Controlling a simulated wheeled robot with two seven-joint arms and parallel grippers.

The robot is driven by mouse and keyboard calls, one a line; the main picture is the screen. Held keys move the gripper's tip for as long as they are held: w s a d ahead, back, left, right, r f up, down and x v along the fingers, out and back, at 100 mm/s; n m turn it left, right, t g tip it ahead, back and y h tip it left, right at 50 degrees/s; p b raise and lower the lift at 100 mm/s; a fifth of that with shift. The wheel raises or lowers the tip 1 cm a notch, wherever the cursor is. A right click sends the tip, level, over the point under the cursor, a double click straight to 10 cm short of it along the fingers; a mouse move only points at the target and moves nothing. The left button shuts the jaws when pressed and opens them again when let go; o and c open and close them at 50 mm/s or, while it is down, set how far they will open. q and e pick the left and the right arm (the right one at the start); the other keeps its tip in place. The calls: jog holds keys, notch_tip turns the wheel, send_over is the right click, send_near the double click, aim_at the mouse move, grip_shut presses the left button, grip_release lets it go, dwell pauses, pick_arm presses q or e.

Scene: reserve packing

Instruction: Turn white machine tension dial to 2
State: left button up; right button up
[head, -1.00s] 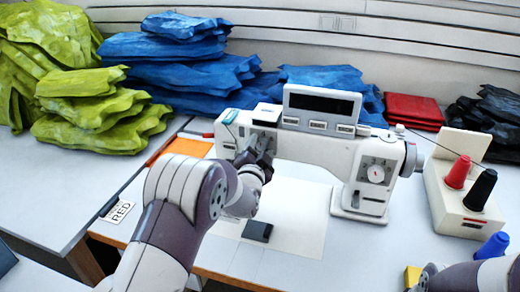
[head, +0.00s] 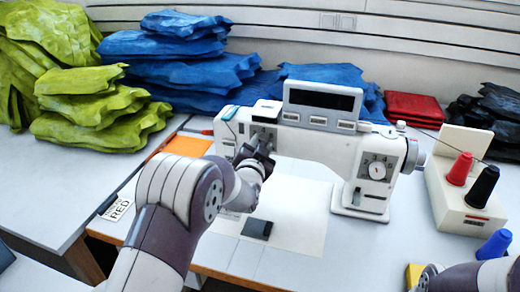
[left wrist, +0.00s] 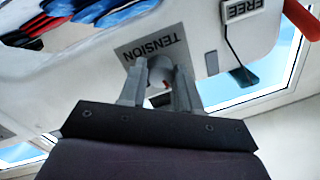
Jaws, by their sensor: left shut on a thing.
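The white sewing machine (head: 330,150) stands on the table with its head end at the left. In the left wrist view a plate marked TENSION (left wrist: 160,45) shows upside down on the machine. The tension dial (left wrist: 160,72) is a small grey knob in front of that plate, partly covered by my fingers. My left gripper (left wrist: 158,80) is shut on the dial, one finger on each side. In the head view my left gripper (head: 260,145) is at the machine's left head and hides the dial; its setting cannot be read. My right gripper is not in view; only part of my right arm shows.
A round dial (head: 376,170) sits on the machine's right column. Folded fabric piles (head: 180,70) stand behind.

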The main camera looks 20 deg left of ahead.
pick_arm(q)
jog(key=shift+n+g+h+b, duration=0.45)
jog(key=shift+n+b, duration=2)
jog(key=shift+n, duration=1.75)
jog(key=o, duration=1.1)
jog(key=shift+c, duration=0.2)
jog(key=s+r, duration=0.1)
jog(key=s, duration=1.1)
jog(key=shift+s, duration=0.35)
